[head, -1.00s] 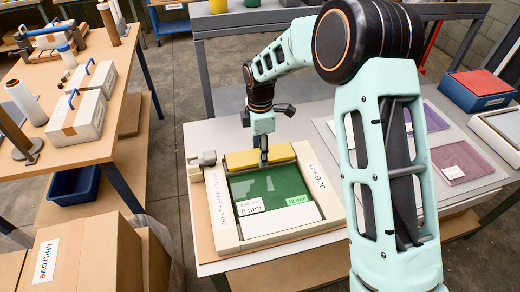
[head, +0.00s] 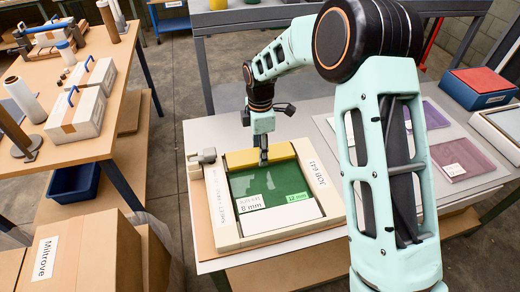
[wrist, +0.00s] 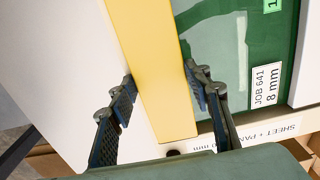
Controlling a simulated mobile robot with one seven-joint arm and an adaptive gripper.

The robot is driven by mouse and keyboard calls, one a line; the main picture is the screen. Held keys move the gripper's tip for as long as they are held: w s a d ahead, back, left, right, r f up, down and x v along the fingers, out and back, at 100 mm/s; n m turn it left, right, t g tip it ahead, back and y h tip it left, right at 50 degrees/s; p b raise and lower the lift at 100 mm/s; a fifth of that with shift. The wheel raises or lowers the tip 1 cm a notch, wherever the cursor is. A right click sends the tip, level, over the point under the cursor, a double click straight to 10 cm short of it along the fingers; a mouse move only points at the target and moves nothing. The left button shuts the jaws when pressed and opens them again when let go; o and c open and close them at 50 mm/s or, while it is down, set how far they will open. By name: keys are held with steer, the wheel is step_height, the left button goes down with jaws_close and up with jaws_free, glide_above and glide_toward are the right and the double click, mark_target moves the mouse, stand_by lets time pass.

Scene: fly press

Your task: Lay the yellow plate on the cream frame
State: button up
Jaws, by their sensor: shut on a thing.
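The yellow plate (head: 240,160) is a long flat bar across the back part of the cream frame (head: 218,217), behind the green sheet (head: 270,183). My gripper (head: 263,158) points down at the middle of the plate. In the wrist view, my gripper (wrist: 160,86) has one finger against each long side of the yellow plate (wrist: 153,62) and is shut on it. The plate's near end shows above the frame's labelled side. I cannot tell whether the plate touches the frame beneath; its underside is hidden.
A small grey clamp-like part (head: 205,157) stands at the frame's back left corner. A clear mat with purple sheets (head: 455,158) lies right of my arm. A blue box with a red top (head: 478,88) is at the far right. Bare grey table (head: 205,133) shows behind the frame.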

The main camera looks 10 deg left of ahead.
steer(key=o, duration=1.4)
steer(key=shift+c, duration=0.2)
step_height(320, 180, up, 12)
steer(key=shift+w, duration=0.1)
